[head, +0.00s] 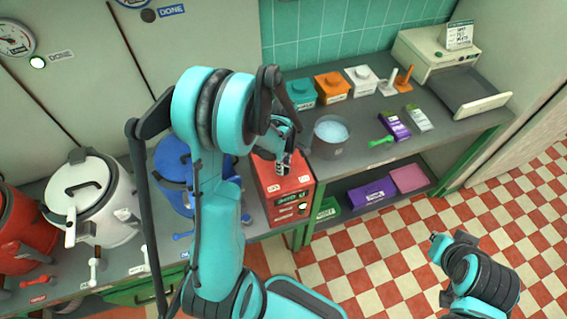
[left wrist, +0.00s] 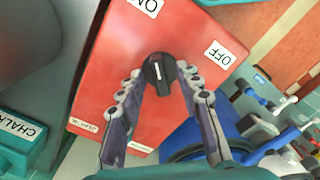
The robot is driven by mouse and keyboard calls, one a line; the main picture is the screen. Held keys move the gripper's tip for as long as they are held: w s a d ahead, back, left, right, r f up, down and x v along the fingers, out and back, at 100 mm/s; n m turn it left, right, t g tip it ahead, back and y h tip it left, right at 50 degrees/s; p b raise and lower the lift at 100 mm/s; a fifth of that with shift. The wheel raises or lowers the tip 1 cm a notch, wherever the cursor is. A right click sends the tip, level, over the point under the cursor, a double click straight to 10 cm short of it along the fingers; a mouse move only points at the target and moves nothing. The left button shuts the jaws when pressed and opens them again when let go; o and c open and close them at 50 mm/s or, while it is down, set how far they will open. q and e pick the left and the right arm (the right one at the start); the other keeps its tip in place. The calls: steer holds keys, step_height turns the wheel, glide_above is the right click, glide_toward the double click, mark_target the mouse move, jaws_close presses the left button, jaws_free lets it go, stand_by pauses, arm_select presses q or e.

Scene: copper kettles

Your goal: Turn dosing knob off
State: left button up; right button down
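The red dosing box (head: 290,208) stands at the counter's front edge. In the left wrist view its red face (left wrist: 100,75) carries a black dosing knob (left wrist: 160,72) with a white pointer line. The line points up, nearer the ON label (left wrist: 147,5) than the OFF label (left wrist: 218,54). My left gripper (head: 282,168) is over the box in the head view, hiding the knob. In the left wrist view its fingers (left wrist: 160,80) are apart, one on each side of the knob, with small gaps visible. My right arm is at lower right; its finger state is unclear.
A blue kettle (head: 178,168) stands left of the box, with a white kettle (head: 92,196) and a red kettle (head: 22,232) beyond. Several coloured containers line the back. The tiled floor at right is clear.

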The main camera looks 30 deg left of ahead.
arm_select(q)
jaws_close()
steer(key=m+b, duration=0.1)
steer(key=m, duration=0.2)
steer(key=m+b, duration=0.1)
steer(key=m, duration=0.2)
steer(key=shift+m+b, duration=0.3)
steer(key=shift+b, duration=0.1)
steer(key=m+b, duration=0.1)
steer(key=m, duration=0.4)
steer(key=shift+m, duration=0.3)
steer(key=m+b, duration=0.1)
steer(key=m, duration=0.4)
steer(key=shift+m, duration=0.3)
